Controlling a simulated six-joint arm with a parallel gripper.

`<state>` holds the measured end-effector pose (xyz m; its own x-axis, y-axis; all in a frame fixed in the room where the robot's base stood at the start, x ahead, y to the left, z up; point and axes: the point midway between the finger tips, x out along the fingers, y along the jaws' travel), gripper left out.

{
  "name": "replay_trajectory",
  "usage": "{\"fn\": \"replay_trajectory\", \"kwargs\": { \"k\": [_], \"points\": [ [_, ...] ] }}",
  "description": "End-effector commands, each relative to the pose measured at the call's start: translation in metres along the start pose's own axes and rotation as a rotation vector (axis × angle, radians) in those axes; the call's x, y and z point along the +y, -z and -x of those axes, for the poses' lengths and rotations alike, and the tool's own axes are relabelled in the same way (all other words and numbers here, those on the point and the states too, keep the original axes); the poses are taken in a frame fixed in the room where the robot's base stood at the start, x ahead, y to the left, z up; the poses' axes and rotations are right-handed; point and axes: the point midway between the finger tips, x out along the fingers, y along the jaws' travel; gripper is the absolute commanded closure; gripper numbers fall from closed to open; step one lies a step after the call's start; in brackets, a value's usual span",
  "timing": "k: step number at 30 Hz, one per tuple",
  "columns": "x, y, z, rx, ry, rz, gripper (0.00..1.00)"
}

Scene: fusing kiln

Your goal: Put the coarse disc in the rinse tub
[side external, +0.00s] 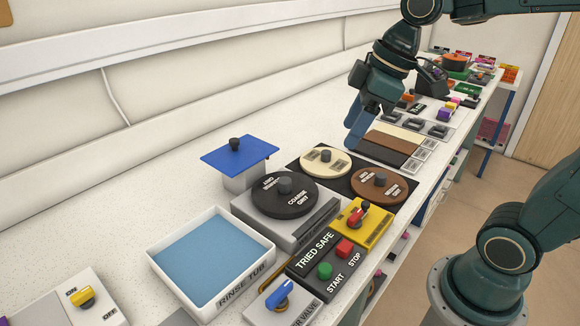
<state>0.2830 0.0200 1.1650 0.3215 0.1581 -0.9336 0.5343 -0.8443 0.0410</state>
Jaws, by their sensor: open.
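The rinse tub (243,288) is a white, labelled open box holding blue water, to the left and nearer the camera. My gripper (368,128) is open and points down above the bench, beyond and to the right of the coarse disc, apart from it. Its fingertips are near the brown and cream strips (390,143). I see nothing between the fingers.
A cream disc (314,166) and a brown disc (367,192) lie on a black mat beside the machine. A blue plate with a black knob (236,157) stands behind the coarse disc. A yellow switch box (351,229) and start/stop panel (327,259) line the front edge.

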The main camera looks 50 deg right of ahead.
Motion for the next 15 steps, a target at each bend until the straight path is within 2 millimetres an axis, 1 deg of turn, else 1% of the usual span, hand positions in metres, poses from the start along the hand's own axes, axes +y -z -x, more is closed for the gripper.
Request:
{"fn": "replay_trajectory", "kwargs": {
  "k": [1, 6, 12, 15],
  "points": [
    [0.007, 0.007, -0.005, -0.007, 0.021, 0.038, 0.49],
    [0.026, 0.029, -0.020, -0.010, 0.093, 0.194, 0.49],
    [0.051, 0.048, -0.041, 0.003, 0.178, 0.369, 0.49],
    [0.061, 0.054, -0.050, 0.015, 0.214, 0.443, 0.49]
  ]
}}
